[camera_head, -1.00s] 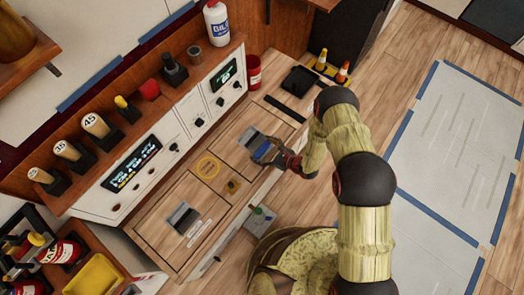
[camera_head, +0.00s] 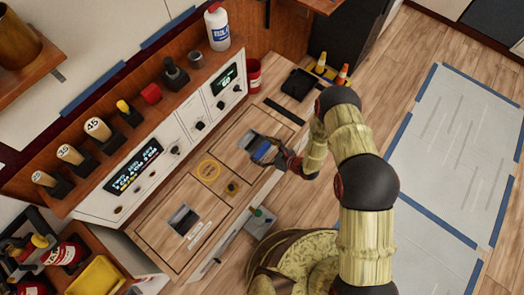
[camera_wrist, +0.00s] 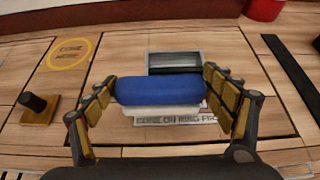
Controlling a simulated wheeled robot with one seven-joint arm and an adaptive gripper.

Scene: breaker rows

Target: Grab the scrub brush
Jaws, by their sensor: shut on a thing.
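The scrub brush shows as a blue rounded block (camera_wrist: 160,91) lying crosswise between the fingers in the wrist view.
A grey metal-framed slot (camera_wrist: 175,62) and a printed label (camera_wrist: 175,120) lie behind and below the brush. A black knob (camera_wrist: 38,104) stands to the left. A red cup (camera_head: 254,74), black tray (camera_head: 298,84) and small cones (camera_head: 342,74) are farther back.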

